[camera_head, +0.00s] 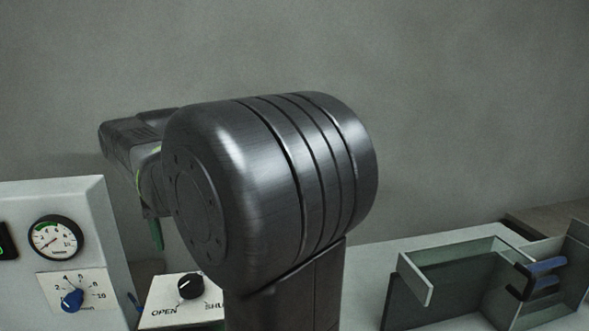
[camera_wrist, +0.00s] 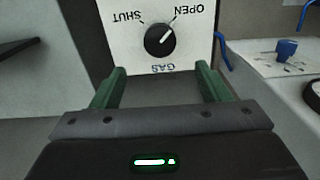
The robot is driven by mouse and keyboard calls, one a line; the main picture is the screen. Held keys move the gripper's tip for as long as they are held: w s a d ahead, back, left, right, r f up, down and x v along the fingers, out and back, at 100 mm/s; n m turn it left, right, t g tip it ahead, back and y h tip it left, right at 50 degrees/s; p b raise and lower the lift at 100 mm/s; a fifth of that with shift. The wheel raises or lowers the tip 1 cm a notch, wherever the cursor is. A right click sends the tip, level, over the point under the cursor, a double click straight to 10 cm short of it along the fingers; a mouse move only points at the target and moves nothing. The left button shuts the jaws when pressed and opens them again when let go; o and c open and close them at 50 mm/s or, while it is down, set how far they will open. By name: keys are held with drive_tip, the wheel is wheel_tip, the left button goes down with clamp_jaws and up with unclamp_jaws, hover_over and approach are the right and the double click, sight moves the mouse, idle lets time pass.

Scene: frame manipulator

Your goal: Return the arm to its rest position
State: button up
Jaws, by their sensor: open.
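In the head view my own dark arm fills the middle, and only a small green part of my gripper (camera_head: 156,234) shows below it at the left. In the wrist view my gripper (camera_wrist: 161,88) has its two green fingers apart with nothing between them. Just beyond the fingertips is a white panel with a black gas knob (camera_wrist: 159,40), marked OPEN and SHUT and seen upside down. The same knob shows in the head view (camera_head: 191,286), partly beside my arm. I cannot tell the exact gap between fingers and panel.
A white box with a round gauge (camera_head: 55,238) and a blue dial knob (camera_head: 72,300) stands at the left. A glass-sided open case (camera_head: 429,287) with a blue-handled piece (camera_head: 546,266) is at the right. A blue hook-like part (camera_wrist: 222,52) is close to my right finger in the wrist view.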

sight(190, 281)
wheel_tip(190, 281, down, 10)
drive_tip(key=shift+f, duration=0.15)
idle(0.5)
